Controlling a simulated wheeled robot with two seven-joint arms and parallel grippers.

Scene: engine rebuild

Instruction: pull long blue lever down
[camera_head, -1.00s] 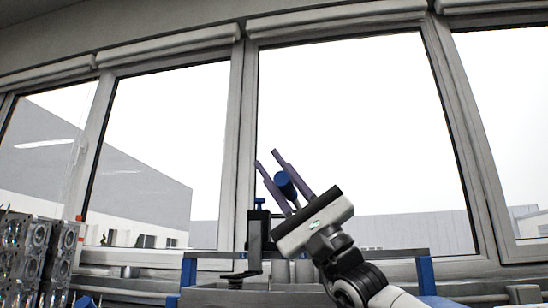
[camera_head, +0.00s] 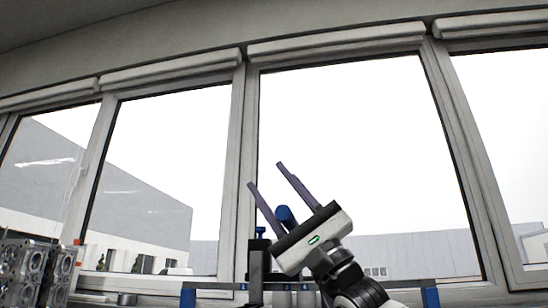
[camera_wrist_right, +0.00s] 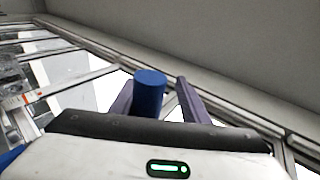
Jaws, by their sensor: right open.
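The blue lever shows as a blue cylindrical end (camera_head: 285,214), also large in the right wrist view (camera_wrist_right: 150,92). The rest of the lever is hidden behind my right gripper. My right gripper (camera_head: 266,175) is open, its two purple-grey fingers pointing up and to the left. The blue end sits between the fingers, close to the palm. In the wrist view it stands nearer the left finger; I cannot tell if it touches. My left gripper is not in view.
A black upright fixture (camera_head: 256,262) with a small blue knob stands left of my right gripper. A dark rail with blue end posts (camera_head: 430,297) runs along the bottom. Metal engine blocks (camera_head: 25,268) stand at lower left. Windows fill the background.

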